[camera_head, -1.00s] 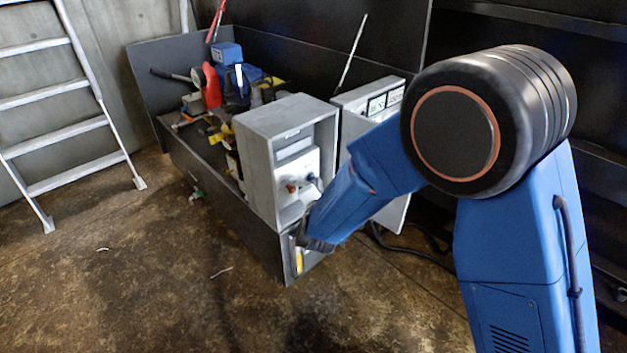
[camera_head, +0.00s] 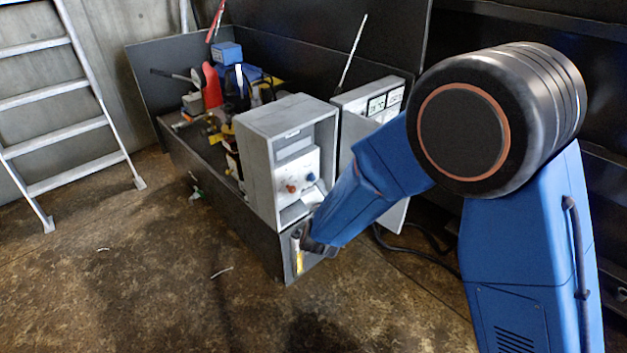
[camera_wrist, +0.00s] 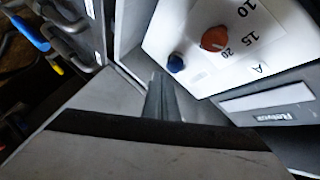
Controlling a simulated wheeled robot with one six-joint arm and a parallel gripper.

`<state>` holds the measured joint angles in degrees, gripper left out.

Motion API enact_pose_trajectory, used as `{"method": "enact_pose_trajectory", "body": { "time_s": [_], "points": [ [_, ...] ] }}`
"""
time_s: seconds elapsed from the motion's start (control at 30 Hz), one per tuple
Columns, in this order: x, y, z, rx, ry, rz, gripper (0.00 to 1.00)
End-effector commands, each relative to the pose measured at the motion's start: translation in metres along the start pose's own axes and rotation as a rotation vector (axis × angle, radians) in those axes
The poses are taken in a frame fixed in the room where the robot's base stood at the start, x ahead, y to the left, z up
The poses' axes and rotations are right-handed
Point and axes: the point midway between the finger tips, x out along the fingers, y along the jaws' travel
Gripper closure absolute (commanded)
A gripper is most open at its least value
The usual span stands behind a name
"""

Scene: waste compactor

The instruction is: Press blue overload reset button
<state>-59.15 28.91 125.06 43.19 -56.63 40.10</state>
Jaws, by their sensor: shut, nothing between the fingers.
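The blue button (camera_head: 310,177) is on the white panel inside an open grey control box (camera_head: 262,165). An orange-red knob (camera_head: 291,188) sits to its left. In the wrist view the blue button (camera_wrist: 176,63) is just beyond my gripper (camera_wrist: 163,85), beside the orange knob (camera_wrist: 214,38) with its printed numbers. My gripper is shut and empty, its tips pointing towards the panel near the button. A gap appears to remain between tips and button. In the head view my gripper (camera_head: 298,238) is low in front of the box, partly hidden by my wrist.
A dark trough (camera_head: 215,205) holding pumps and a red container (camera_head: 211,85) runs behind the box. A ladder (camera_head: 60,100) leans at the left. The floor in front is mostly clear.

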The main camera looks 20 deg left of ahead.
Motion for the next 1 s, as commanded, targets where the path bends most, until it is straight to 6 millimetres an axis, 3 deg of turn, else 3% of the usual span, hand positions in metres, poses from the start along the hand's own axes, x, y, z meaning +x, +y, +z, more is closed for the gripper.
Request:
{"method": "enact_pose_trajectory", "body": {
  "time_s": [0.4,1.0],
  "points": [
    [-0.003,0.002,-0.002,0.0,0.001,0.0,1.0],
    [-0.034,0.025,-0.025,0.0,0.001,0.0,1.0]
  ]
}}
